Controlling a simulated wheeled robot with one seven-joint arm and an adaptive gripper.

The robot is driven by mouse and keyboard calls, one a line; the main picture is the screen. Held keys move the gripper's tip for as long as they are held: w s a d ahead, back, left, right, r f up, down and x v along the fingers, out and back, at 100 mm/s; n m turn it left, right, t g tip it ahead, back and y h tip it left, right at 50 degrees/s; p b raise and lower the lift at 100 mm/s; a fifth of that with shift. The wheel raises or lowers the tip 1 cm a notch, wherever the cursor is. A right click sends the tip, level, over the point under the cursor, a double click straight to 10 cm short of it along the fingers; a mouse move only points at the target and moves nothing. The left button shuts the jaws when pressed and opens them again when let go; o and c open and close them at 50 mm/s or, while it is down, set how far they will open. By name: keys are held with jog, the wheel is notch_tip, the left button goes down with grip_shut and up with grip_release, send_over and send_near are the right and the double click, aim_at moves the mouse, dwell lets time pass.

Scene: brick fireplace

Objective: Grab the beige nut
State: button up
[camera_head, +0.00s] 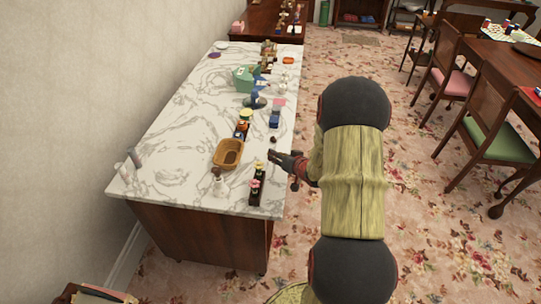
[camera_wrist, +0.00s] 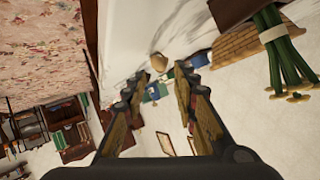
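The beige nut (camera_wrist: 158,62) is a small, rounded tan thing on the white marble counter, ahead of my fingertips in the wrist view. In the head view a small brown thing (camera_head: 273,139) near the counter's right edge seems to be the same nut. My gripper (camera_wrist: 160,77) is open, with its two fingers apart and nothing held between them. The nut shows just beyond the gap between the fingertips. In the head view my gripper (camera_head: 271,155) reaches over the counter's right edge, close to the nut; whether it touches the counter cannot be told.
A wicker basket (camera_head: 228,153) and dark holders with flowers (camera_head: 256,185) stand near my gripper on the marble counter (camera_head: 180,120). Blue and pink items (camera_head: 275,118) lie beyond the nut. The counter's left part is mostly clear. Chairs and a table (camera_head: 515,60) stand right.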

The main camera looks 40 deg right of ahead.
jog(key=b+x, duration=0.2)
jog(key=x, duration=0.3)
jog(key=shift+d, duration=0.1)
jog(key=shift+r, duration=0.1)
jog(key=shift+c, duration=0.4)
jog(key=c, duration=0.3)
jog(key=shift+c, duration=0.3)
